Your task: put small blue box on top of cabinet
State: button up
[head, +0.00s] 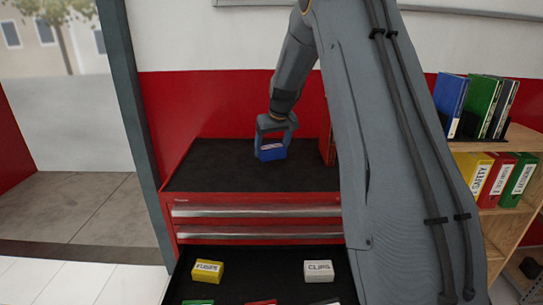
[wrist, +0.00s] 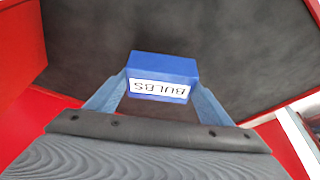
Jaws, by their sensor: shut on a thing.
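A small blue box (head: 270,152) with a white label is between the fingers of my gripper (head: 271,146) in the head view. The wrist view shows the same blue box (wrist: 162,70), labelled BULBS, with a finger of my gripper (wrist: 160,92) against each side. My gripper is shut on it. The red cabinet (head: 190,205) has a dark top surface (head: 215,165). The box is over this top, near its middle. I cannot tell whether its underside touches the surface.
An open drawer (head: 240,285) below the top holds a yellow box (head: 207,271), a white box (head: 318,271) and other boxes. A red upright thing (head: 327,140) stands at the top's right side. A wooden shelf (head: 500,235) with binders is at right. The top's left part is clear.

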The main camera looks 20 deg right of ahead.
aim_at(272, 157)
jog(key=shift+f+p, duration=0.55)
jog(key=shift+f, duration=1.25)
jog(key=shift+f, duration=0.2)
jog(key=o, duration=1.1)
jog(key=shift+r, duration=0.1)
jog(key=b+v, duration=0.3)
jog(key=v, duration=0.9)
jog(key=s+a+f+g, duration=0.1)
jog(key=s+a+f, duration=0.3)
jog(key=s, duration=0.7)
jog(key=s+a+f+g, duration=0.1)
jog(key=s+a+f, duration=0.4)
jog(key=s, duration=0.6)
jog(key=s+a+f+g, duration=0.1)
jog(key=s+a+f, duration=0.3)
jog(key=s+a, duration=0.3)
jog(key=shift+s+f, duration=0.15)
jog(key=shift+s, duration=1.1)
jog(key=shift+s+f, duration=0.15)
jog(key=shift+s, duration=1.05)
